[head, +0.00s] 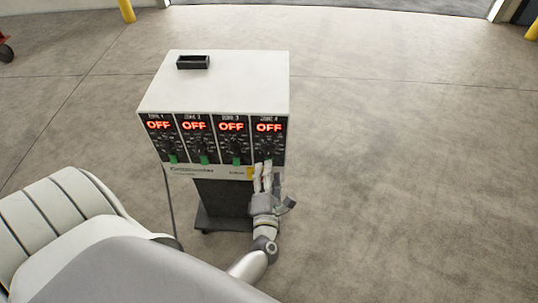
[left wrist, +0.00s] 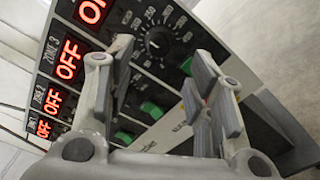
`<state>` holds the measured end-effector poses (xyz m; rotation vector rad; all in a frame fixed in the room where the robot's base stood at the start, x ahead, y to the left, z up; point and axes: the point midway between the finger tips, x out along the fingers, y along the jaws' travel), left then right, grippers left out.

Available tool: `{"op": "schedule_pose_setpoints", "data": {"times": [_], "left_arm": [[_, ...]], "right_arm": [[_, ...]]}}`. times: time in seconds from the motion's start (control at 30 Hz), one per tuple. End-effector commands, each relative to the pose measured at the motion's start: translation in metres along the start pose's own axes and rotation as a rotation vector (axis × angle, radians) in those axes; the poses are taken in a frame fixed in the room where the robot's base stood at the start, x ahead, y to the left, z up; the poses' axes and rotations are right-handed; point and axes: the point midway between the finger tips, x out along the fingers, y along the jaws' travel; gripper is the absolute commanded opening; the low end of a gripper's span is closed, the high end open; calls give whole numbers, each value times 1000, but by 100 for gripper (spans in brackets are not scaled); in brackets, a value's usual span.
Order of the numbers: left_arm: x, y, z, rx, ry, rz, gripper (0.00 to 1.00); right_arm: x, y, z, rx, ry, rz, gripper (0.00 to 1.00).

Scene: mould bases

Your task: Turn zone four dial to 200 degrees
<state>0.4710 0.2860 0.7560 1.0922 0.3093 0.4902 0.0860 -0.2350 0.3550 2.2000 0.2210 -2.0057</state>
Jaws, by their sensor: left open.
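The zone four dial (left wrist: 158,40) is a black knob with a white number scale around it. In the left wrist view it lies beyond the gap between my fingertips, with no contact visible. The zone four display (head: 269,127) reads OFF in red at the right end of the panel row. My left gripper (head: 262,165) is open and empty, at the lower part of the zone four panel. Its fingers also show in the left wrist view (left wrist: 160,72), one on each side. The dial's exact pointer setting is too small to read. My right gripper is not in view.
The white controller cabinet (head: 215,85) stands on a dark wheeled stand (head: 222,218). The other displays also read OFF, above their own dials and green switches. A zone four green switch (left wrist: 186,65) sits close to my right-hand finger. Open concrete floor surrounds the cabinet.

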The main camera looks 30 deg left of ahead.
Motion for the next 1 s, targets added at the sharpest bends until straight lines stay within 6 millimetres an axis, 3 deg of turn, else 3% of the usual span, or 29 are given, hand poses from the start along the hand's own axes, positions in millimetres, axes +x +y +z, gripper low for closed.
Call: {"op": "schedule_pose_setpoints", "data": {"times": [0.1,0.3,0.87,1.0], "left_arm": [[-23,0,0,0,0,-2,48],[-42,0,0,0,-1,-1,48],[-45,0,0,0,-1,0,48],[-48,-14,1,61,-29,-34,48]], "right_arm": [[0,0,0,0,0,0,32],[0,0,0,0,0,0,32],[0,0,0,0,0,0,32],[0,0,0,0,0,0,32]]}}
